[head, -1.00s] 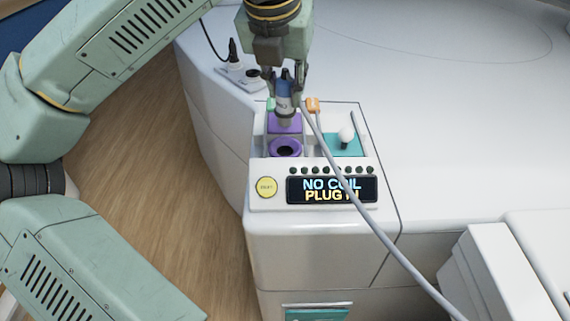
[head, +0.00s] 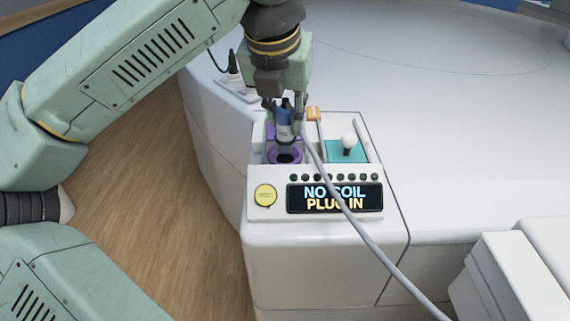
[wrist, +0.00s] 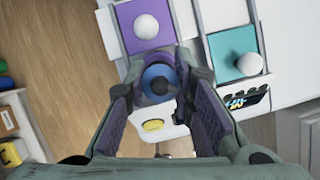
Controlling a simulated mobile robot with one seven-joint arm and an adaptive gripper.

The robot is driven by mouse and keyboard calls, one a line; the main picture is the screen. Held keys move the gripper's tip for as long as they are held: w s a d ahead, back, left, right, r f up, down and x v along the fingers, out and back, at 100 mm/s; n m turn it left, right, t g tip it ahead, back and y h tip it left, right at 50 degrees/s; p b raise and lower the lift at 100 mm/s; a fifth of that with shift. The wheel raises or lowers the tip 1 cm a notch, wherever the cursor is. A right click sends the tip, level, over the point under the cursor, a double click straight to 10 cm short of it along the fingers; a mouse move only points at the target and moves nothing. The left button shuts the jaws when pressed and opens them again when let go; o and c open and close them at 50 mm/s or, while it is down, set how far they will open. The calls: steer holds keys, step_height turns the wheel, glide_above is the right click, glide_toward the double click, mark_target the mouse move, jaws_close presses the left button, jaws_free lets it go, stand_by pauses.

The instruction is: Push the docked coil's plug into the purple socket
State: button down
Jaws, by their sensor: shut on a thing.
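A grey cable (head: 362,225) runs across the console front to the lower right. In the wrist view the plug's round blue end (wrist: 158,80) sits between my fingers, hiding the socket. The display (head: 334,197) reads "NO COIL PLUG IN".
Right of the socket is a teal panel (head: 333,153) with a white-knobbed lever (head: 348,141). A round yellow button (head: 265,195) is left of the display. A black upright item (head: 233,64) stands at back left. The white tabletop to the right is clear.

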mark_target(285, 130)
steer(key=shift+f+b, duration=1.4)
steer(key=shift+f, duration=0.25)
steer(key=c, duration=1.3)
jaws_free()
steer(key=v, duration=1.2)
